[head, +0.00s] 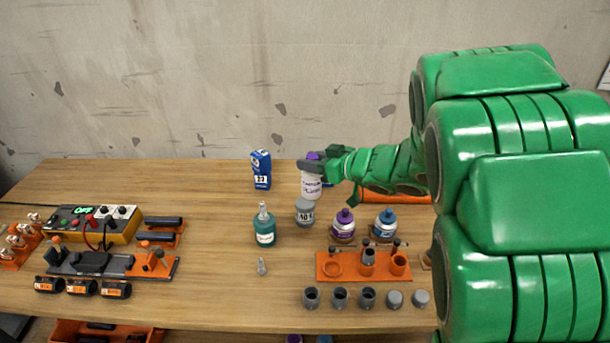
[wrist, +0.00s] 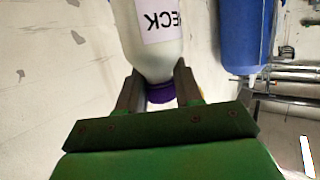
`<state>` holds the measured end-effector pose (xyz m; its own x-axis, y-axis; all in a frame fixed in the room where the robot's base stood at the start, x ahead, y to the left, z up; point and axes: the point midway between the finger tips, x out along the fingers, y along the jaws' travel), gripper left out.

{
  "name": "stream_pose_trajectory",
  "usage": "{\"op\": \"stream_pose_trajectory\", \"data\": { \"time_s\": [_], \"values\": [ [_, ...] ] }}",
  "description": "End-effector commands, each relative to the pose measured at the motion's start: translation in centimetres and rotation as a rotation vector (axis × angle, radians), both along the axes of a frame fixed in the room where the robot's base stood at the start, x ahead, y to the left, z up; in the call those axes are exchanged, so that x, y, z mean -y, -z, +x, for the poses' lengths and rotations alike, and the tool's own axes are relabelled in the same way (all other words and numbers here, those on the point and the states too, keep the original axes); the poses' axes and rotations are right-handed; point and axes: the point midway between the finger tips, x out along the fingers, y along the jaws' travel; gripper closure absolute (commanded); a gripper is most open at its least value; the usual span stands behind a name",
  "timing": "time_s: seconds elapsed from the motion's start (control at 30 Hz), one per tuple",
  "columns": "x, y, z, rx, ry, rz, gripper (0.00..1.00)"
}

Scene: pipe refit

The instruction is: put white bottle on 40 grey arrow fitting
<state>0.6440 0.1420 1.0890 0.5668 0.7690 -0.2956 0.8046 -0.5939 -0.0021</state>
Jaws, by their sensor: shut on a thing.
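My gripper (head: 313,166) is shut on the white bottle (head: 311,186), near its purple cap. In the wrist view, the two fingers (wrist: 160,88) stand either side of the cap, and the white bottle (wrist: 150,40) shows black lettering. The bottle looks upright in the head view. The grey fitting (head: 304,213) marked 40 stands on the bench just below the bottle in the picture. The bottle's lower end meets or overlaps the fitting's top in the picture; I cannot tell whether they touch.
A blue box (head: 261,170) stands left of the bottle and a green bottle (head: 264,228) front left. Purple-capped (head: 343,226) and blue-capped (head: 385,225) bottles stand front right, behind an orange holder (head: 330,268). Several small cups line the front. Bare bench lies left of the blue box.

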Motion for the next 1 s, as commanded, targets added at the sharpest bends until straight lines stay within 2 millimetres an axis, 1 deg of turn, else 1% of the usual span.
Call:
{"op": "stream_pose_trajectory", "data": {
  "time_s": [0.1,0.33,0.8,1.0],
  "values": [
    [-0.3,0.5,1.4,0.002,0.0,0.001,1.0],
    [-0.8,1.9,3.8,-0.002,0.002,0.0,1.0],
    [-1.6,5.9,7.2,0.001,0.001,0.002,1.0],
    [-1.8,6.9,8.0,0.0,0.001,0.0,1.0]
  ]
}}
